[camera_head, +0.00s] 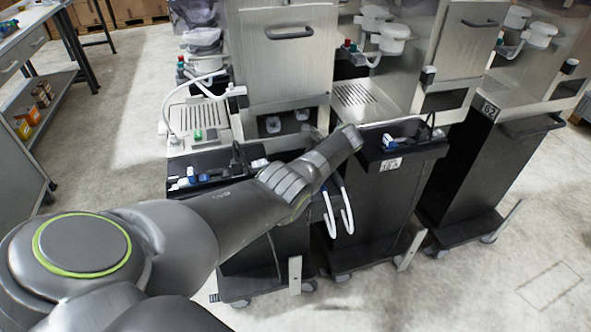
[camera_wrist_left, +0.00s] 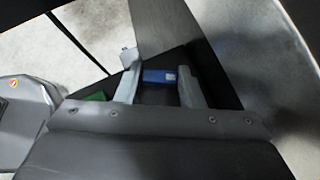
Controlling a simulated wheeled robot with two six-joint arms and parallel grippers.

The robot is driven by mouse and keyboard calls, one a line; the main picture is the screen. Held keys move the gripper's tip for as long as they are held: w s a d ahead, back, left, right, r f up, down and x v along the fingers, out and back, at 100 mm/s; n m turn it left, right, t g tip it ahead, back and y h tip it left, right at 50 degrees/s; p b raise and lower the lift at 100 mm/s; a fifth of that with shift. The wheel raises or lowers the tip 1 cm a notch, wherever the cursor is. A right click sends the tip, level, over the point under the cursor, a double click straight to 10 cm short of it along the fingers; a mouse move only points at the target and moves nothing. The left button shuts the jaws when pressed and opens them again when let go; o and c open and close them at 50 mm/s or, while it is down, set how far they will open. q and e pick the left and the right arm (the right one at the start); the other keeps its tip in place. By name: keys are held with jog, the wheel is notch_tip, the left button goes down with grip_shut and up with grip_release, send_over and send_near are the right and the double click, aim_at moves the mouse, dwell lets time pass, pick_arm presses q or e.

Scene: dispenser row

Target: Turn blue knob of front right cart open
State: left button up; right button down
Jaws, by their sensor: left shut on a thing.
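In the left wrist view, my left gripper (camera_wrist_left: 158,88) has its two pale fingers on either side of a small blue knob (camera_wrist_left: 160,76) and is shut on it. The knob sits in front of a dark recess. A blue and white fitting (camera_head: 388,141) shows on that cart's black top, just right of my arm's end. The left cart (camera_head: 262,262) has blue and white fittings (camera_head: 190,177) too. My right gripper is out of view.
Steel dispensers (camera_head: 285,60) stand in a row behind the carts. A third black cart (camera_head: 465,165) stands at the right. A shelf bench (camera_head: 35,60) stands at far left. The front right floor is clear.

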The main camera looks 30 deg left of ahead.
pick_arm(q)
jog(key=o, duration=1)
jog(key=b+v, duration=0.2)
jog(key=v, duration=1.5)
jog(key=shift+w+d+r+b, duration=0.1)
jog(key=shift+w+d+b, duration=0.05)
jog(key=shift+b, duration=0.15)
